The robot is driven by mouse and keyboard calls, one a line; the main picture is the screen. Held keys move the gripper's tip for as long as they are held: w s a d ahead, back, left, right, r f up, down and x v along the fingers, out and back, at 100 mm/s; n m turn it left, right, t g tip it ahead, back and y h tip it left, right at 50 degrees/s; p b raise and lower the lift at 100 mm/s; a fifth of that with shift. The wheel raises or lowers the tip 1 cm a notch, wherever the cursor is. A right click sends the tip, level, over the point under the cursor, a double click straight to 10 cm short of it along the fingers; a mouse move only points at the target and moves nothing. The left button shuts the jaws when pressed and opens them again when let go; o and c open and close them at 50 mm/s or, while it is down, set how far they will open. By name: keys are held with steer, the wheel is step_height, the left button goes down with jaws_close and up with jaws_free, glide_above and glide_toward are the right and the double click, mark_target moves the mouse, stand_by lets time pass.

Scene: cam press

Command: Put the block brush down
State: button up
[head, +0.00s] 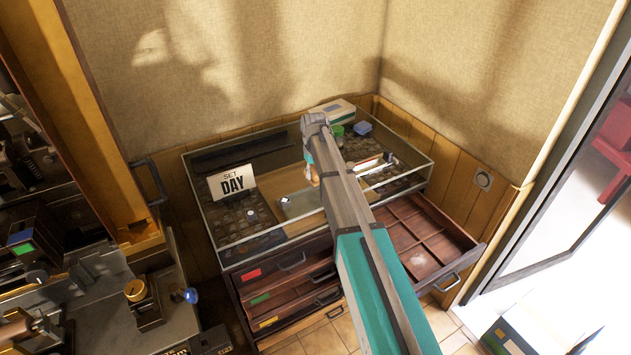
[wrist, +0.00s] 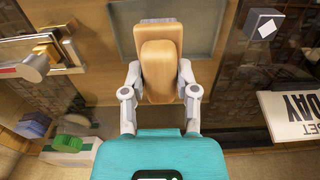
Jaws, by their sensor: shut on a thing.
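My gripper (wrist: 160,82) is shut on the block brush (wrist: 160,42), a tan wooden block with rounded edges, in the wrist view. The grey fingers press on its two sides. A shallow grey-green tray (wrist: 207,35) shows behind the brush; I cannot tell whether the brush touches anything below it. In the head view, my arm hides most of the gripper, and a small tan part of the brush (head: 314,179) shows over the display case (head: 292,236).
An open compartment drawer (head: 428,238) juts out at right.

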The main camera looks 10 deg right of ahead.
mark_target(314, 179)
steer(key=shift+w+f+b, duration=0.1)
steer(key=shift+f+b, duration=1.3)
steer(key=shift+f, duration=0.25)
steer(key=shift+f, duration=0.15)
steer(key=o, duration=1)
steer(key=shift+r, duration=0.2)
step_height(314, 179, up, 12)
steer(key=p, duration=1.2)
